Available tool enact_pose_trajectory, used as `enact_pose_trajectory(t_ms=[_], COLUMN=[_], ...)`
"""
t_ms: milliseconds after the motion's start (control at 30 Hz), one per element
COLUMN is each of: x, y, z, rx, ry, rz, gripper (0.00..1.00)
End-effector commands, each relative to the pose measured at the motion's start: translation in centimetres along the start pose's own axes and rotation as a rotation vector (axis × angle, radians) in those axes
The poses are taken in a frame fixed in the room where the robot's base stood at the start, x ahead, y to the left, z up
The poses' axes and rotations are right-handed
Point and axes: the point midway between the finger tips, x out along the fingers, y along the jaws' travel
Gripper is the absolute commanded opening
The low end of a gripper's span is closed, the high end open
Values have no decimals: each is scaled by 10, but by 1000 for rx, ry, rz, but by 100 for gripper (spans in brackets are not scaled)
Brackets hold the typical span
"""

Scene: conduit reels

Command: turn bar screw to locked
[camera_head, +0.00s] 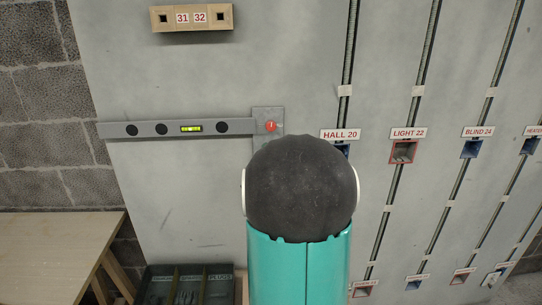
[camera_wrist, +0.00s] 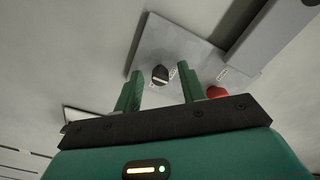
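A grey bar with a level vial (camera_head: 190,128) is mounted on the wall panel, its right end at a grey plate (camera_head: 267,112). Contact cannot be told. My arm hides this in the head view.
A wooden block marked 31 32 (camera_head: 191,17) is above the bar. Dark conduits and labelled boxes, such as LIGHT 22 (camera_head: 403,151), are to the right. A wooden table (camera_head: 55,245) and a dark divided tray (camera_head: 184,271) are lower left.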

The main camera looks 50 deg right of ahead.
Motion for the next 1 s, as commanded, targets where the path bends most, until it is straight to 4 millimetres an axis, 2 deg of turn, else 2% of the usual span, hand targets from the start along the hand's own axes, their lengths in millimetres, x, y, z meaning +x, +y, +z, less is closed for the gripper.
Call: enact_pose_trajectory(t_ms=[233, 367, 800, 1000], x=[-3, -16, -106, -132], y=[0, -1, -1, -1], z=[0, 0, 0, 0], rx=[-1, -1, 0, -1], ry=[0, 0, 0, 0], rz=[-1, -1, -2, -1], gripper=[40, 40, 40, 40])
